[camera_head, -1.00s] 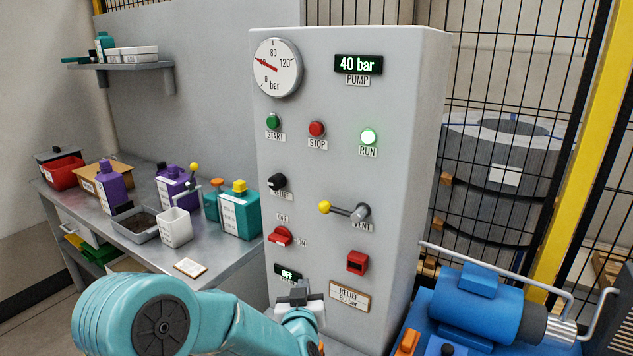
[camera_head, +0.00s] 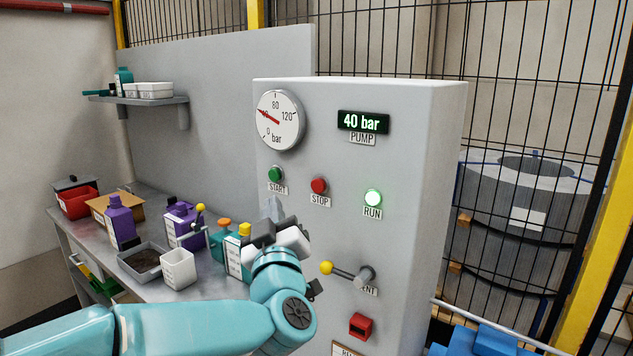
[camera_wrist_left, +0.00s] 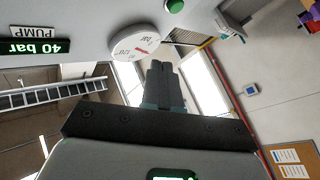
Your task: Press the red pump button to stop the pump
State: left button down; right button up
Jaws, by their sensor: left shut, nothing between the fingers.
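The red STOP button (camera_head: 318,185) is on the front of the grey panel (camera_head: 425,140), to the right of the green START button (camera_head: 275,173). The green button also shows at the top edge of the left wrist view (camera_wrist_left: 175,5). The green RUN lamp (camera_head: 372,197) is lit, and the pump display (camera_head: 362,121) reads 40 bar. My left gripper (camera_head: 273,209) is shut and empty, below the START button and lower left of STOP. Its closed fingers (camera_wrist_left: 164,85) point upward in the left wrist view. I cannot tell its gap to the panel. My right gripper is not in view.
A yellow-knobbed lever (camera_head: 327,268) juts out from the panel to the right of my left gripper. The pressure gauge (camera_head: 280,121) is above it. A bench with bottles and trays (camera_head: 145,260) stands to the left. A mesh fence and a coil (camera_head: 510,220) are behind right.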

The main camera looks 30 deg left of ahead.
aim_at(318, 186)
pick_arm(q)
jog(key=w+d+p, duration=0.1)
jog(key=w+p, duration=0.2)
jog(key=w, duration=0.6)
dwell(0.4)
jog(key=shift+w+f, duration=0.1)
jog(key=shift+w, duration=0.1)
jog(key=shift+s, duration=0.15)
jog(key=shift+w, duration=0.25)
dwell(1.4)
jog(key=shift+w, duration=0.25)
